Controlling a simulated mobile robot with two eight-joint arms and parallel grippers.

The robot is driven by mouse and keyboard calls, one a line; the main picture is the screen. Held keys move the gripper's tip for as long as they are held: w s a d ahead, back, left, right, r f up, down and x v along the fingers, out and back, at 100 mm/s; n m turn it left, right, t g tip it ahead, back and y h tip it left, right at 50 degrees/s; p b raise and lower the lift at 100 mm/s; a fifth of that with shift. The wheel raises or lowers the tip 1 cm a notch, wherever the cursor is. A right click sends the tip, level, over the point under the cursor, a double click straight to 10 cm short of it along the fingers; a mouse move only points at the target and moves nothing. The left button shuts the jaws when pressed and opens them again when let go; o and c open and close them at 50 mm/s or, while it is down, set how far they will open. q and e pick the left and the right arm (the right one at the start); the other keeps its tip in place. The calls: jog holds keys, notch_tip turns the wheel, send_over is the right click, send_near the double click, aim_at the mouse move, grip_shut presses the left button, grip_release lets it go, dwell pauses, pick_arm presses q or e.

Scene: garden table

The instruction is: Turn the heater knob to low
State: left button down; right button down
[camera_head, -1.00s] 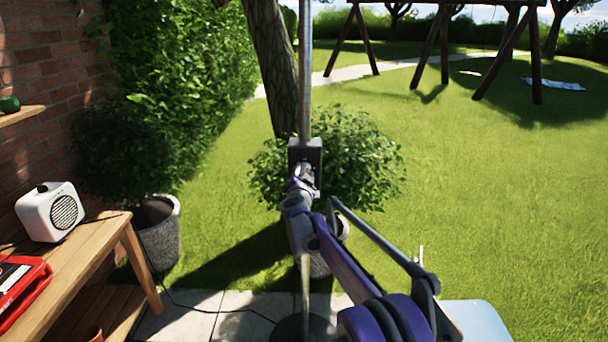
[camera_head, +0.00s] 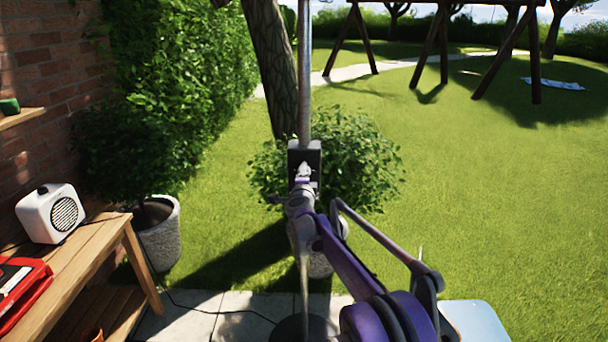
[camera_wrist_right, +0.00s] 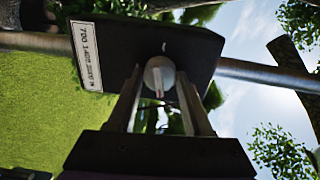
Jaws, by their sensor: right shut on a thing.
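The heater's dark control box (camera_head: 312,152) is on the upright metal pole in the middle of the head view. In the right wrist view the box (camera_wrist_right: 105,48) fills the upper middle, with a white label strip (camera_wrist_right: 86,56) on its left side. The pale round knob (camera_wrist_right: 160,70) sits on the box face with a pointer mark on it. My right gripper (camera_head: 303,174) is shut on the knob, one finger on each side, as the right wrist view shows. Which setting the pointer marks cannot be told. My left gripper is not in view.
A wooden bench (camera_head: 98,262) at left holds a white speaker (camera_head: 50,213) and a red case (camera_head: 22,292). A potted bush (camera_head: 158,245) stands beside it. Another bush (camera_head: 365,165) is behind the pole (camera_head: 304,70). Lawn is open at right.

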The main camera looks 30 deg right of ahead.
jog(key=shift+m, duration=0.8)
jog(key=shift+c, duration=1.5)
grip_release()
jog(key=shift+s, duration=0.1)
jog(key=b+v, duration=0.1)
jog(key=v, duration=0.9)
jog(key=shift+s+a, duration=0.2)
jog(key=shift+s, duration=0.1)
